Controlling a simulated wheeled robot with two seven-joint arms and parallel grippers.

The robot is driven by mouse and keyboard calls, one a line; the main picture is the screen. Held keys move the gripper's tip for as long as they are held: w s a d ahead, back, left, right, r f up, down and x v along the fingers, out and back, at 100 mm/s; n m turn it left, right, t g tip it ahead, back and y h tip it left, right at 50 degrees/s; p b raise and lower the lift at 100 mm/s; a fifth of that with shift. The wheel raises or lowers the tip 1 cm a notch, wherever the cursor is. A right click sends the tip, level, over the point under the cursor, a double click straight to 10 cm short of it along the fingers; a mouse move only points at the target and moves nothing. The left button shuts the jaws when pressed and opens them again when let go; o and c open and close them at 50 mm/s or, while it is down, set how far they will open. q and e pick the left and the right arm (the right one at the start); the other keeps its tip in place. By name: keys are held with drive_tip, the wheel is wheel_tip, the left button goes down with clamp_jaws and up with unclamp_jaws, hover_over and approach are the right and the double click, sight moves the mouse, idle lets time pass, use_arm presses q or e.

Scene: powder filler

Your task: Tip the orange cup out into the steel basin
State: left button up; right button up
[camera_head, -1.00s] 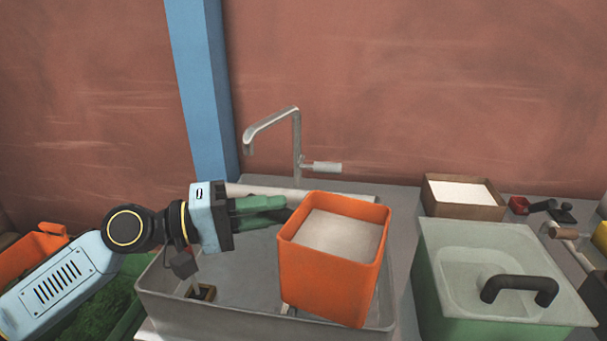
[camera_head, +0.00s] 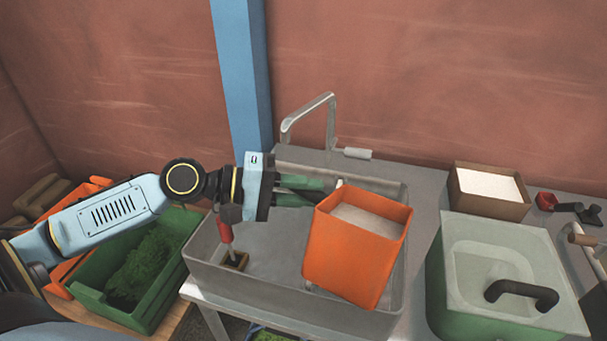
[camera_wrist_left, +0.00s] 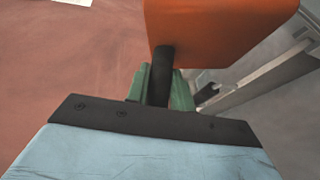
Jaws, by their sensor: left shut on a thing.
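The orange cup (camera_head: 352,255) is square-sided and holds white powder (camera_head: 368,220) near its rim. It is held over the steel basin (camera_head: 230,275) and leans in the head view. My left gripper (camera_head: 312,190) comes from the left, its green fingers shut on the cup's dark handle. The wrist view shows the green fingers (camera_wrist_left: 162,88) on both sides of the black handle (camera_wrist_left: 161,72), with the orange cup (camera_wrist_left: 215,30) beyond. The cup hides part of the basin's floor. My right gripper is not in view.
A steel tap (camera_head: 331,128) stands at the basin's back edge. Right of the basin are a green bin with a pale lid (camera_head: 465,300) and a brown box of white powder (camera_head: 490,208). A green crate (camera_head: 125,312) sits to the left. A small red-handled tool (camera_head: 224,232) stands in the basin's left part.

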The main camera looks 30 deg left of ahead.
use_arm(q)
drive_tip(key=n+g+p, duration=0.1)
drive_tip(key=p, duration=0.1)
drive_tip(key=n+g+y+p, duration=0.1)
drive_tip(key=p, duration=0.2)
drive_tip(key=shift+w+r, duration=0.4)
drive_tip(key=shift+w+f+n+g+p, duration=0.25)
drive_tip(key=shift+n+g+p, duration=0.25)
drive_tip(key=shift+p, duration=0.05)
drive_tip(key=w+f+n+g+p, duration=0.4)
drive_tip(key=f+g, duration=0.1)
drive_tip(key=g, duration=0.1)
drive_tip(key=shift+f+n+g+y, duration=0.3)
drive_tip(key=shift+n+y, duration=0.1)
drive_tip(key=shift+f, duration=0.1)
idle(0.4)
